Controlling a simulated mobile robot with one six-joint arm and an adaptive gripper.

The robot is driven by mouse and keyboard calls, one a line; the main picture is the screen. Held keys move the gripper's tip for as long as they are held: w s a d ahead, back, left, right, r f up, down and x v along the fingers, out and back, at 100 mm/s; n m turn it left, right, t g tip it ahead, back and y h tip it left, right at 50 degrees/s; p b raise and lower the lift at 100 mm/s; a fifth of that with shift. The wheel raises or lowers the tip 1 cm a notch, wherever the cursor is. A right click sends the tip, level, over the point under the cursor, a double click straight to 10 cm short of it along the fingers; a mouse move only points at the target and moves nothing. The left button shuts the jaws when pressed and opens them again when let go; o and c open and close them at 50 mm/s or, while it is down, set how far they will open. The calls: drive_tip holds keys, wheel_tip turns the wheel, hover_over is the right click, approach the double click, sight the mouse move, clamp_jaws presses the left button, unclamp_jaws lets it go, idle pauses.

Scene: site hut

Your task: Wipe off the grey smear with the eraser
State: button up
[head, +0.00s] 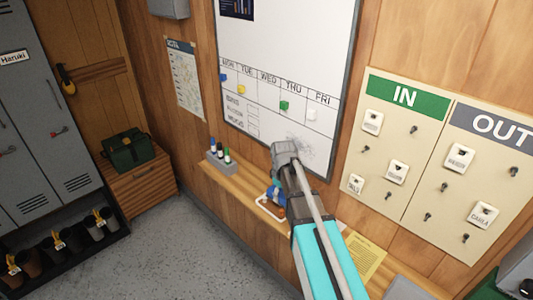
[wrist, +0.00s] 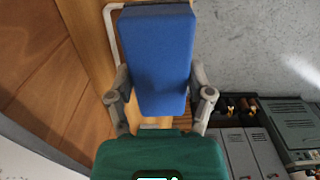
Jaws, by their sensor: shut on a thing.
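The grey smear (head: 302,147) is a scribbled patch at the lower right of the whiteboard (head: 285,45), below the THU and FRI columns. My gripper (head: 277,198) is low in front of the board, over the wooden shelf. In the wrist view, my gripper (wrist: 160,90) is shut on the blue eraser (wrist: 157,55), with one finger on each side of it. The head view shows only a little of the eraser, as my gripper and arm cover it. The eraser is apart from the smear.
The shelf (head: 240,187) bears a holder with several markers (head: 221,157), a white outline (head: 265,210) and a yellow sheet (head: 360,262). Coloured magnets, including a green one (head: 284,105), are on the board. The IN/OUT tag board (head: 425,150) hangs to the right.

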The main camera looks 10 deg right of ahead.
drive_tip(key=shift+d, duration=0.1)
drive_tip(key=shift+w+d+f+n+h+b, duration=0.45)
drive_tip(key=shift+w+h+b, duration=0.15)
drive_tip(key=shift+h, duration=0.1)
drive_tip(key=w+a+r+n+t+h+b, duration=0.2)
drive_tip(key=w+r+n+t+h+b, duration=0.1)
drive_tip(key=w+r+n+t+h, duration=0.1)
drive_tip(key=w+a+r+n+t+h+b, duration=0.3)
drive_tip(key=w+r+n+t+h, duration=0.1)
drive_tip(key=r+h, duration=0.4)
drive_tip(key=w+t+h, duration=0.1)
drive_tip(key=t, duration=0.1)
drive_tip(key=shift+a+t, duration=0.3)
drive_tip(key=shift+t, duration=0.1)
drive_tip(key=shift+w+d, duration=0.15)
drive_tip(key=shift+x, duration=2.85)
drive_tip(key=shift+x, duration=0.95)
